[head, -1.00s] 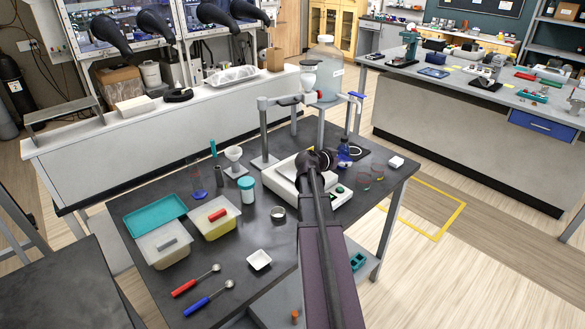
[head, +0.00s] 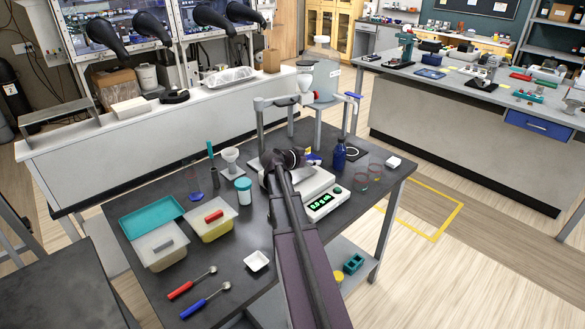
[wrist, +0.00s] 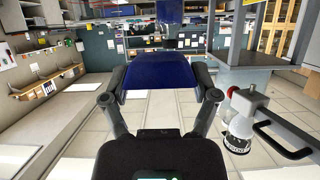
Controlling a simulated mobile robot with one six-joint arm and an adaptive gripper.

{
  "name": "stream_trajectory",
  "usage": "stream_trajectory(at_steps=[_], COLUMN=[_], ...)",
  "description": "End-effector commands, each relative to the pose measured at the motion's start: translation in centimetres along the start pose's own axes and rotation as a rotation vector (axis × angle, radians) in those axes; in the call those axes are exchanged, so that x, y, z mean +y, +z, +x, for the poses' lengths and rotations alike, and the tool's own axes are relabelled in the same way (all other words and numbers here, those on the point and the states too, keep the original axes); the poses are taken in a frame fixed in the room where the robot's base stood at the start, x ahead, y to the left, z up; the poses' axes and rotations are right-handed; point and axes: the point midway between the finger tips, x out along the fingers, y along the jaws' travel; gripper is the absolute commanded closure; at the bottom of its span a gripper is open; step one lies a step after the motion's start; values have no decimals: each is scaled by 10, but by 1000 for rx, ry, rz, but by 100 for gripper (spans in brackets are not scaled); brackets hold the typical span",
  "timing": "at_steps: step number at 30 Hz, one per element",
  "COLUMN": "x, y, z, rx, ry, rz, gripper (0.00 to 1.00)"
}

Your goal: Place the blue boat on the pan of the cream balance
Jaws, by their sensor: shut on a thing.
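The blue boat (wrist: 158,72) is held between the two fingers of my gripper (wrist: 160,92) in the wrist view. In the head view my gripper (head: 292,157) is at the back of the cream balance (head: 312,186), above or just behind it. A bit of blue (head: 314,159) shows just right of the gripper and may be the boat. The balance has a front panel with green lit marks.
A blue bottle (head: 338,155) stands close behind the balance to the right. A grey stand (head: 260,122) with a crossbar rises behind the gripper. A white jar (head: 243,191) with a teal lid is left of the arm. A white boat (head: 257,261) lies nearer on the dark table.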

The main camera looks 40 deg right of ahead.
Motion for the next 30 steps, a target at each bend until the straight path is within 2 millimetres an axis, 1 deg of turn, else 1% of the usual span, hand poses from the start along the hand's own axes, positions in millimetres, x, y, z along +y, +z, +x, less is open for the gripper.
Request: stream_trajectory(at_steps=[1, 3, 6, 9, 12, 22, 25, 29, 30], x=[-11, -22, -33, -40, -43, -43, -47, -58, -55], y=[4, 7, 11, 14, 15, 15, 16, 21, 26], z=[-4, -10, -17, -21, -24, -25, -26, -31, -28], rx=[0, 1, 1, 1, 0, 0, 0, 0, 0], ry=[-2, -2, -2, -1, -1, -1, -2, -3, -2], rz=[-1, 0, -1, -1, 0, 0, -1, 0, 0], gripper=[36, 36, 36, 36, 36, 36, 36, 36, 36])
